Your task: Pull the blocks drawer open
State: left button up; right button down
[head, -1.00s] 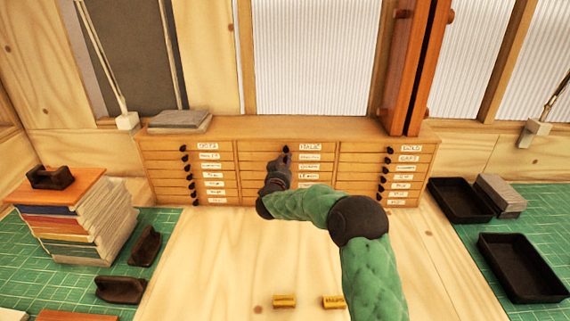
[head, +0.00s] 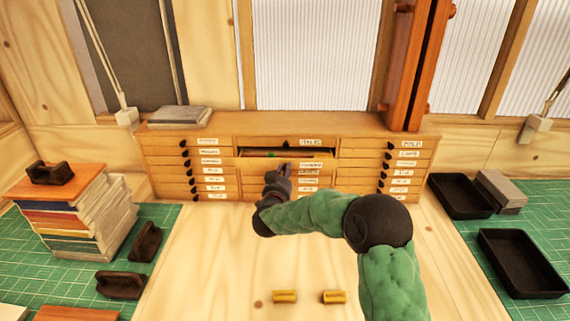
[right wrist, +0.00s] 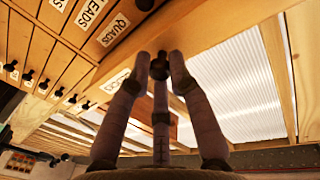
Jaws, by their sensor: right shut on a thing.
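The wide low drawer cabinet (head: 192,135) stands against the back wall, with three columns of labelled drawers. One drawer (head: 248,164) in the upper middle column stands partly out, and a dark gap with something green shows behind its front. My right gripper (head: 285,168) is at this drawer's front. In the right wrist view its fingers (right wrist: 160,62) are shut around a black knob (right wrist: 159,69) on the drawer front. The label (right wrist: 116,82) beside the knob is mostly hidden by a finger, so I cannot read it fully. My left gripper is not in view.
Two small yellow-brown blocks (head: 285,296) lie on the bare wooden table (head: 220,255) in front. Books (head: 75,220) are stacked at left, black trays (head: 520,262) sit at right. A tall orange-brown wooden piece (head: 404,70) stands on the cabinet's right part.

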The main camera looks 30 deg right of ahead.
jog(key=v, duration=0.4)
jog(key=shift+s+r, duration=0.1)
jog(key=shift+s, duration=0.5)
jog(key=c, duration=1.4)
grip_release()
jog(key=v, duration=1.2)
